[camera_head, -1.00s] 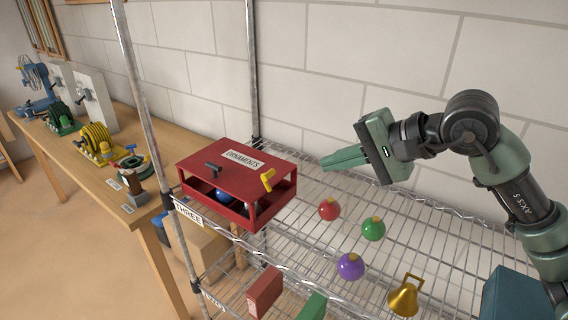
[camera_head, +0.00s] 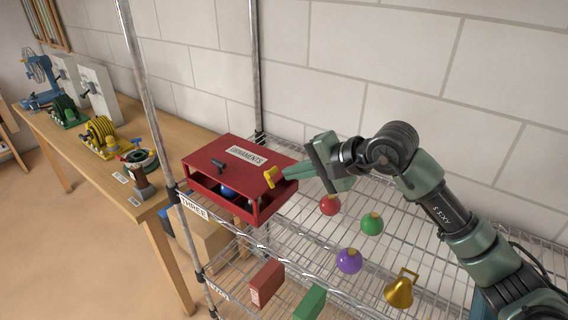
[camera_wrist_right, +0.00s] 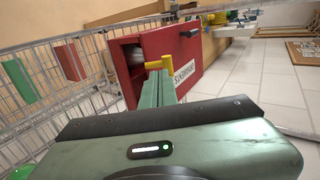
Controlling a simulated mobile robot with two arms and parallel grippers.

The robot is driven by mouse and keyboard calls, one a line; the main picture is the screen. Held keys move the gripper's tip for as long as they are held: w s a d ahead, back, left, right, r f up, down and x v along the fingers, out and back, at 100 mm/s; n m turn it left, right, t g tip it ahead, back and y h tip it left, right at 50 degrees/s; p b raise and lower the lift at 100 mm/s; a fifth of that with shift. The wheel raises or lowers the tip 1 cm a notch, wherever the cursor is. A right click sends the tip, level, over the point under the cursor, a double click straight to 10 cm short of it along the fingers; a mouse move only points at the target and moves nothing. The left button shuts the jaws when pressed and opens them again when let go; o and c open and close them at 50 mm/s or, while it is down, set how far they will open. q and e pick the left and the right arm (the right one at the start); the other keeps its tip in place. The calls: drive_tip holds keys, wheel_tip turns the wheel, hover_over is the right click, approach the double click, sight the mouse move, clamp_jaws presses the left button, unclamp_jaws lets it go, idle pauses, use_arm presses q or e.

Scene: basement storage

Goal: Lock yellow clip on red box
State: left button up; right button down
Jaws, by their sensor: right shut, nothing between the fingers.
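The red box (camera_head: 222,163), labelled ORNAMENTS, stands on the wire shelf with its front side open and a blue ornament (camera_head: 227,190) visible inside. The yellow clip (camera_head: 271,177) sits on the lid's right front edge and sticks up. My right gripper (camera_head: 285,174) is shut and empty, its fingertips right beside the clip. In the right wrist view, the red box (camera_wrist_right: 176,45) appears turned and the yellow clip (camera_wrist_right: 160,63) shows just past my fingertips; I cannot tell whether they touch it. A black handle (camera_head: 217,164) lies on the lid. My left gripper is not in view.
A red ball (camera_head: 330,205), green ball (camera_head: 372,223), purple ball (camera_head: 349,261) and golden bell (camera_head: 399,291) are on or by the wire shelf (camera_head: 420,235) right of the box. A metal post (camera_head: 150,100) stands at front left. A wooden workbench (camera_head: 105,165) with tools is further left.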

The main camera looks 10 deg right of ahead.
sight(274, 171)
drive_tip(key=shift+w+a+f+p, duration=0.2)
drive_tip(key=shift+w+a+p, duration=0.1)
drive_tip(key=shift+w+a, duration=0.5)
drive_tip(key=shift+w+a+f, duration=0.2)
drive_tip(key=shift+a+f, duration=0.05)
drive_tip(key=shift+r, duration=0.1)
drive_tip(key=shift+w+r+p, duration=0.1)
drive_tip(key=shift+p, duration=0.2)
drive_tip(key=shift+a+g+h, duration=0.1)
drive_tip(key=shift+g+h, duration=0.2)
